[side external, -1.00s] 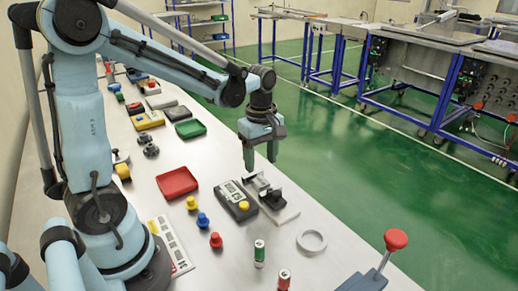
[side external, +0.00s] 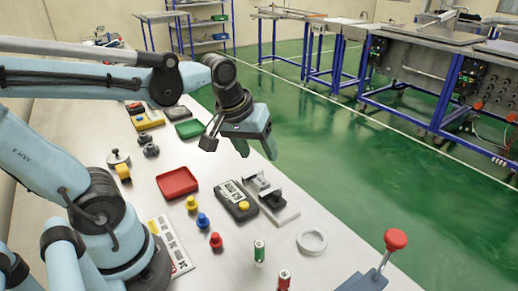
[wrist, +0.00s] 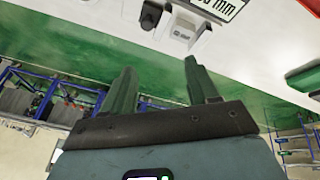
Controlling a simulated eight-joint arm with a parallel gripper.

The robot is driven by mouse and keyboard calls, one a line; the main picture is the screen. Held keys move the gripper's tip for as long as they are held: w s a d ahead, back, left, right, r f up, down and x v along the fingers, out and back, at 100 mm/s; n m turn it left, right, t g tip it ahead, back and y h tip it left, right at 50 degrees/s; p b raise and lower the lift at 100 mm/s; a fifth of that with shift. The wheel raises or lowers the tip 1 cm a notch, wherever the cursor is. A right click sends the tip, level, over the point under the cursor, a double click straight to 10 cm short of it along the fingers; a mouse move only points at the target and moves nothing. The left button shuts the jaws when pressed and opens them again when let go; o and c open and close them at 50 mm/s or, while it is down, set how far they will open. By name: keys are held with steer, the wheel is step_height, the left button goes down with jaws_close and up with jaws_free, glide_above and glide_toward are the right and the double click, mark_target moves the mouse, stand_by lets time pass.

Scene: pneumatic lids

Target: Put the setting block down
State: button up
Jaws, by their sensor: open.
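My gripper (side external: 257,150) is open and empty, in the air above and behind the fixture, with its fingers tilted. In the wrist view its two green fingers (wrist: 160,70) stand apart with nothing between them. A small grey block with a label, which looks like the setting block (wrist: 182,36), sits on the fixture beside the gauge, apart from the fingers. In the side external view the fixture (side external: 284,213) is a pale plate with dark upright parts; the block is too small to make out clearly there. The digital gauge (side external: 237,203) lies just left of the fixture.
A white ring (side external: 311,241) and a red-knobbed lever (side external: 396,239) are in front. The table's right edge is close to the fixture.

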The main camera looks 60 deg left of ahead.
steer(key=m+t, duration=0.1)
steer(key=m, duration=0.1)
steer(key=s+d+m, duration=0.1)
steer(key=m, duration=0.1)
steer(key=s+f+m+t, duration=0.1)
steer(key=m, duration=0.1)
steer(key=shift+d+t, duration=0.3)
steer(key=shift+d, duration=0.1)
